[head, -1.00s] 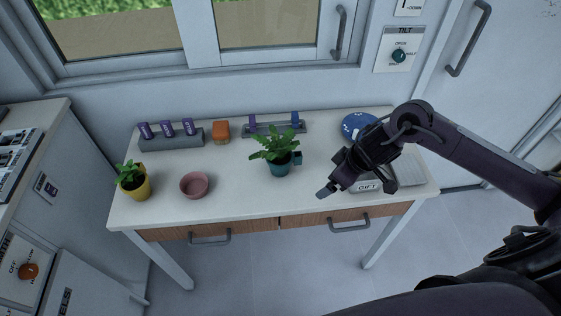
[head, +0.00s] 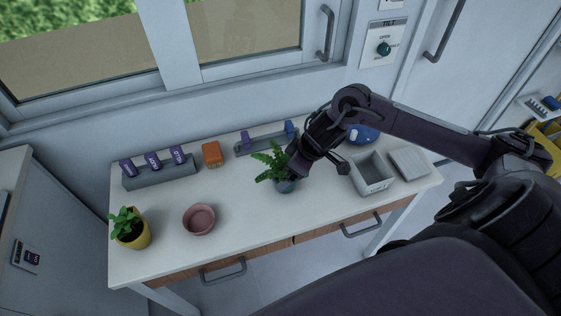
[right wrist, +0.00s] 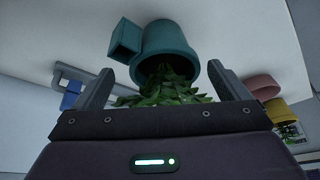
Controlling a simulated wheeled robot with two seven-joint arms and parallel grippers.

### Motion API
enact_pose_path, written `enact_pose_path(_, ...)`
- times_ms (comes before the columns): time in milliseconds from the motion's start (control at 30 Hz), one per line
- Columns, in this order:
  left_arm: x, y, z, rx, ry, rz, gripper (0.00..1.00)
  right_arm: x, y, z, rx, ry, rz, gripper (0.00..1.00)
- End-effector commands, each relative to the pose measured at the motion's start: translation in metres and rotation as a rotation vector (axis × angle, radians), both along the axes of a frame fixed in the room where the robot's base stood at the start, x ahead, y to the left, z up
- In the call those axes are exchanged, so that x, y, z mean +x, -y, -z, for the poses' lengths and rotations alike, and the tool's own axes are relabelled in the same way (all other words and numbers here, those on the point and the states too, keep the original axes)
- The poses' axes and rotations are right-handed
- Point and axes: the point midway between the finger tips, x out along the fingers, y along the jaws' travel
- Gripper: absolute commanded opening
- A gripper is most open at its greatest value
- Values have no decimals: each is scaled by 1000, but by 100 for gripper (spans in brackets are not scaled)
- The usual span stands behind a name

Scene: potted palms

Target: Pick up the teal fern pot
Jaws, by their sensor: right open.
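The teal fern pot (head: 286,186) stands upright on the white table, its green fern (head: 270,163) leaning left in the head view. In the right wrist view the teal pot (right wrist: 168,48) appears upside down, with a square teal lug on its side and leaves below its rim. My right gripper (head: 299,168) is at the right side of the plant and partly hides the pot. In the right wrist view its open fingers (right wrist: 162,88) stand either side of the leaves, with the pot beyond the tips; I see no grip on it. My left gripper is not in view.
A pink bowl (head: 199,219) and a yellow potted plant (head: 133,235) stand to the left. Behind are a grey rack (head: 160,176), an orange block (head: 212,154) and a blue round object (head: 362,134). A grey open box (head: 371,174) stands at right. The front middle is clear.

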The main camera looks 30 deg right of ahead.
Motion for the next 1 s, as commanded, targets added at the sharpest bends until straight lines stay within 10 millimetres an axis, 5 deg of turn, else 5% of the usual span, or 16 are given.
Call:
enact_pose_path(200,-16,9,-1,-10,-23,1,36,7,-9,24,2,-1,1,95)
enact_pose_path(400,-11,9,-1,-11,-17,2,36,16,-16,51,1,1,1,95)
enact_pose_path(700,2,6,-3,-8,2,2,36,17,-17,57,-2,1,-1,95)
enact_pose_path(1000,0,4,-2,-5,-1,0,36,17,-17,57,-1,1,-1,58)
